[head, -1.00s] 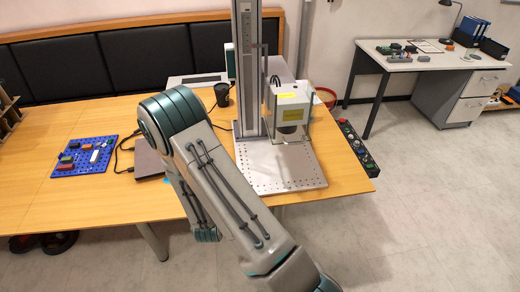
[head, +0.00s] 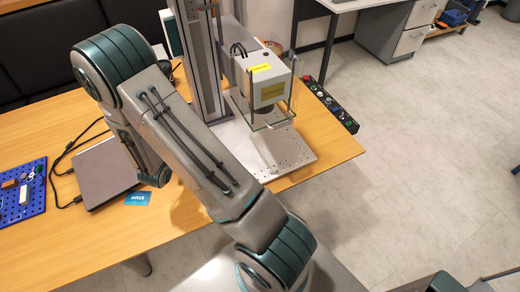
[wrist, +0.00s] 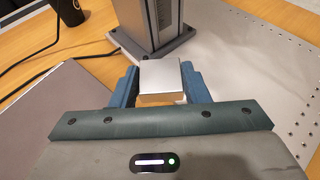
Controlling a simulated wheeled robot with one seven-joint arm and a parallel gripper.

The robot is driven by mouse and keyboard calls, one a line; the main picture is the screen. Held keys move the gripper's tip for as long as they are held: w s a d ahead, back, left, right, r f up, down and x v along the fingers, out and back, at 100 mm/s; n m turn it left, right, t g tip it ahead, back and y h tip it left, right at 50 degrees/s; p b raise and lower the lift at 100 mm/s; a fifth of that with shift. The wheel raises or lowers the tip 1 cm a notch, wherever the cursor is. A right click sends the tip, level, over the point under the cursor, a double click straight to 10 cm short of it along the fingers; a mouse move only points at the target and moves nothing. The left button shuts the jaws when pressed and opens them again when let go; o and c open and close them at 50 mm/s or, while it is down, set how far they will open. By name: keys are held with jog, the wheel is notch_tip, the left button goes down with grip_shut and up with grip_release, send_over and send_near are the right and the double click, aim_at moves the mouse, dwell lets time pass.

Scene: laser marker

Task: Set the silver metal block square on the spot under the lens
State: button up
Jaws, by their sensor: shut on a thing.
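The silver metal block (wrist: 162,78) is between the blue fingers of my gripper (wrist: 160,86) in the wrist view, and the fingers are shut on it. In the head view my arm hides the block and the gripper. The laser marker's head with its dark lens (head: 264,88) hangs over the perforated metal base plate (head: 295,158), with clear guard panels around it. The plate also shows at the right of the wrist view (wrist: 265,85), with my gripper left of it. The spot under the lens cannot be made out.
The marker's column (wrist: 148,20) stands just beyond my gripper in the wrist view. A closed laptop (head: 105,172), a blue card (head: 138,198) and a blue pegboard (head: 36,200) lie left on the wooden table. A button box (head: 332,108) is at the right edge.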

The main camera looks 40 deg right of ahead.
jog(key=d+f+m+g+b, duration=0.1)
jog(key=s+d+f+m+g+h+b, duration=0.1)
jog(key=m+g+b, duration=0.1)
jog(key=s+d+f+m+g+h+b, duration=0.1)
jog(key=m+g, duration=0.1)
jog(key=shift+s+d, duration=0.15)
jog(key=shift+d, duration=0.15)
jog(key=s+f+m+g+b, duration=0.1)
jog(key=s+m+g+b, duration=0.1)
jog(key=g, duration=0.1)
jog(key=f+m+g+b, duration=0.1)
jog(key=m, duration=0.1)
jog(key=shift+s+f+g+h+b, duration=0.3)
jog(key=shift+s+g+h, duration=0.1)
jog(key=shift+s+a+f+m+g+b, duration=0.2)
jog(key=shift+s+f+m+g+b, duration=0.15)
jog(key=shift+s+m+g, duration=0.2)
jog(key=shift+s+d+r+g, duration=0.1)
jog(key=shift+d+g, duration=0.15)
jog(key=p, duration=0.2)
send_over(258, 147)
jog(key=shift+a, duration=0.2)
jog(key=shift+d, duration=0.15)
jog(key=shift+f, duration=1.75)
jog(key=shift+f, duration=0.1)
